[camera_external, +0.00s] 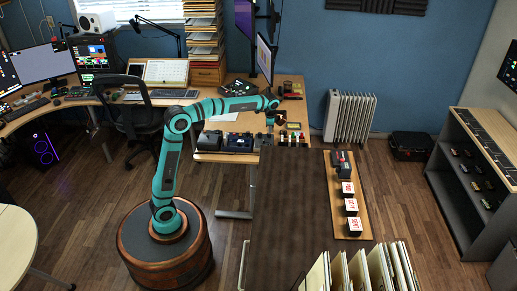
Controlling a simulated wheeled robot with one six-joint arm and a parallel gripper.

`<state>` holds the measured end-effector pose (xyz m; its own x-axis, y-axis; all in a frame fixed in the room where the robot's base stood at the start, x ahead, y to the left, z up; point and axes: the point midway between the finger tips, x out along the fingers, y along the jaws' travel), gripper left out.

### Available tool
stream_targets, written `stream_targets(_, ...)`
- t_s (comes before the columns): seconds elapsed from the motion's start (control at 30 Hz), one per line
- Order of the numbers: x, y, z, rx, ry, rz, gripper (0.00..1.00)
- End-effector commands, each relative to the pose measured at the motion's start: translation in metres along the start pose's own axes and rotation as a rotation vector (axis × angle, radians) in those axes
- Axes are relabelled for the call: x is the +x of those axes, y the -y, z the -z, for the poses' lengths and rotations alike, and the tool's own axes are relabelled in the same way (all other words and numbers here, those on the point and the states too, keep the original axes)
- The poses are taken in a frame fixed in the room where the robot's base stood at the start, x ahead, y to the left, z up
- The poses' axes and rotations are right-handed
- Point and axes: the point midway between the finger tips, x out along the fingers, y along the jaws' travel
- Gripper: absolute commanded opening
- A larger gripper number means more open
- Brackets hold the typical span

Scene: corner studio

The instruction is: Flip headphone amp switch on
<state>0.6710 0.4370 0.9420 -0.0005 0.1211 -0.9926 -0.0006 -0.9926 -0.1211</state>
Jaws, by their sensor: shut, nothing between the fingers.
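My teal arm reaches from its round base over the right end of the desk (222,126). My gripper (270,124) is small and dark in this view, pointing down above that end of the desk. It is shut and empty. Below and left of it stand a dark box (209,141) and a second dark box with a bluish front (240,142). I cannot tell which device is the headphone amp, and no switch can be made out. I cannot tell whether the gripper touches anything.
A row of small red, white and dark items (292,139) lies right of the gripper. A monitor (264,58) stands behind it. A brown-topped surface (290,195) with a wooden board (343,222) of labelled blocks is in front. A white radiator (349,117) stands at the back wall.

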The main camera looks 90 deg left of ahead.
Motion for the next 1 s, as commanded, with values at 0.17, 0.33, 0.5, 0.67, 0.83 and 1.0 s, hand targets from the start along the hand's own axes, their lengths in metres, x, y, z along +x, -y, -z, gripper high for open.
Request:
stream_targets(0.17, -0.016, 0.0, 0.0, 0.0, 0.0, 0.0, 0.0)
stream_targets(0.33, -0.019, 0.0, 0.0, 0.0, 0.0, 0.0, 0.0)
stream_targets(0.5, -0.019, 0.0, 0.0, 0.0, 0.0, 0.0, 0.0)
stream_targets(0.67, -0.018, 0.007, -0.001, -0.002, 0.0, 0.0, 0.0)
stream_targets(0.83, -0.018, 0.015, -0.001, -0.001, 0.0, 0.001, 0.0)
stream_targets(1.0, -0.017, 0.015, -0.001, -0.001, 0.0, 0.001, 0.0)
